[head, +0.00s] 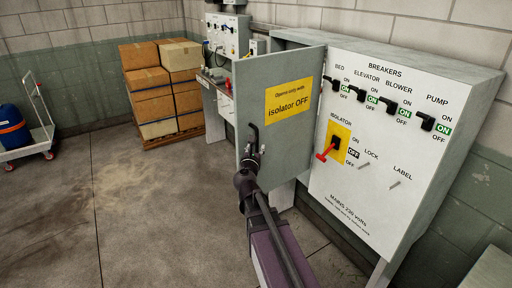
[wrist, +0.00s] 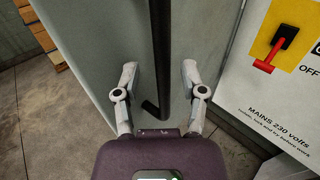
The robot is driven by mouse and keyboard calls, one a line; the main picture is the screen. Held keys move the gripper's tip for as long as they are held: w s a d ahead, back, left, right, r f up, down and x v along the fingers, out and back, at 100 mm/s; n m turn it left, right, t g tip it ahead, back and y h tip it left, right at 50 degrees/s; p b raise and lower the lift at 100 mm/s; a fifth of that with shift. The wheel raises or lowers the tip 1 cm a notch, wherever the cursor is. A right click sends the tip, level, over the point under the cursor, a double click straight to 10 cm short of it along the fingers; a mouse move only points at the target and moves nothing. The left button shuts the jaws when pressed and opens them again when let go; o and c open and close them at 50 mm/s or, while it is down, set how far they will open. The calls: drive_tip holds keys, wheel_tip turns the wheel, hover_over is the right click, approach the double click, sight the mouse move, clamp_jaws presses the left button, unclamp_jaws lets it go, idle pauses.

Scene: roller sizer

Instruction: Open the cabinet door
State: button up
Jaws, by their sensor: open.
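The grey cabinet door (head: 285,132) carries a yellow sign and stands at an angle to the white breaker face, reaching out past the cabinet's left side. I cannot tell its exact opening angle. Its black bar handle (head: 253,133) is upright near the door's left edge. In the wrist view the handle (wrist: 160,60) runs down between the two fingers. My gripper (wrist: 160,75) is open, with one finger on each side of the handle and visible gaps between. In the head view my gripper (head: 251,157) is at the handle's lower part, partly hidden by the arm.
The breaker panel (head: 385,205) has several black switches and a red isolator lever (head: 326,151) on a yellow plate, just right of the door. Stacked boxes (head: 160,85) on a pallet and a trolley (head: 38,135) stand farther back left. The floor left of the door is clear.

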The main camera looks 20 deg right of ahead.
drive_tip(key=shift+v, duration=3)
drive_tip(key=s+d+f+m+g, duration=0.1)
drive_tip(key=s+f+m+g, duration=0.3)
drive_tip(key=m, duration=0.5)
drive_tip(key=s+d+f+m+g, duration=0.1)
drive_tip(key=s+f+m+g, duration=0.2)
drive_tip(key=f+m+g, duration=0.35)
drive_tip(key=s+a+f+m+g+y, duration=0.5)
drive_tip(key=s+a+f+m+y, duration=0.3)
drive_tip(key=a+m, duration=0.4)
drive_tip(key=shift+s+a+m+y, duration=0.3)
drive_tip(key=shift+s+m+y, duration=0.3)
drive_tip(key=shift+s+m, duration=0.5)
drive_tip(key=shift+w, duration=0.15)
drive_tip(key=shift+f, duration=0.1)
